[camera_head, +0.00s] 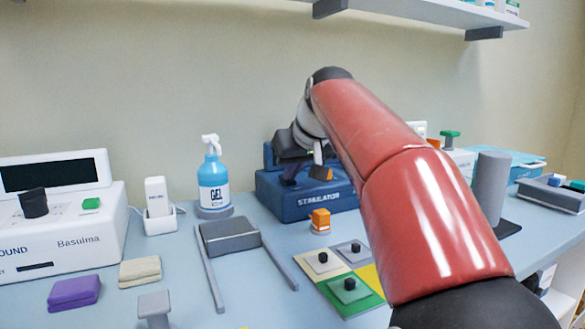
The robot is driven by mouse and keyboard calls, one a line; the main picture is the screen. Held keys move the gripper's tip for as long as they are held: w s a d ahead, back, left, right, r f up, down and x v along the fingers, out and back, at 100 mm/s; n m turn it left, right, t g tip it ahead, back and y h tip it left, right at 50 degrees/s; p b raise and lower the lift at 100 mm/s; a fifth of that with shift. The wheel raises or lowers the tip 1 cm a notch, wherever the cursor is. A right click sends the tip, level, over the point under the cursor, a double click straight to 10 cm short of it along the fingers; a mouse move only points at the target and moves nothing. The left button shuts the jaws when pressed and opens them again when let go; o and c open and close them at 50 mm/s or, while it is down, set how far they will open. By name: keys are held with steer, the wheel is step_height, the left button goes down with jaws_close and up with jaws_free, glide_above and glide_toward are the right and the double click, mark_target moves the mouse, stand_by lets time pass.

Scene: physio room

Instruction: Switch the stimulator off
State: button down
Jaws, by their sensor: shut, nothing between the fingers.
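The stimulator (292,207) is a dark blue box with its name in white letters on the front. It stands on the light blue bench at the middle back, with a raised blue part at its left rear. My red arm comes in from the lower right. My gripper (305,172) is shut and empty, pointing down over the top of the stimulator. My gripper and wrist hide much of the stimulator's top.
A gel bottle (213,178) stands just left of the stimulator. A grey frame (229,236) and the white ultrasound unit (60,225) are left. A shelf (420,10) hangs above.

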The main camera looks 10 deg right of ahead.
steer(key=shift+r+p, duration=0.55)
steer(key=shift+r, duration=0.15)
steer(key=v, duration=0.7)
steer(key=shift+s+r+p, duration=0.25)
steer(key=shift+s+p, duration=0.05)
steer(key=shift+p, duration=0.1)
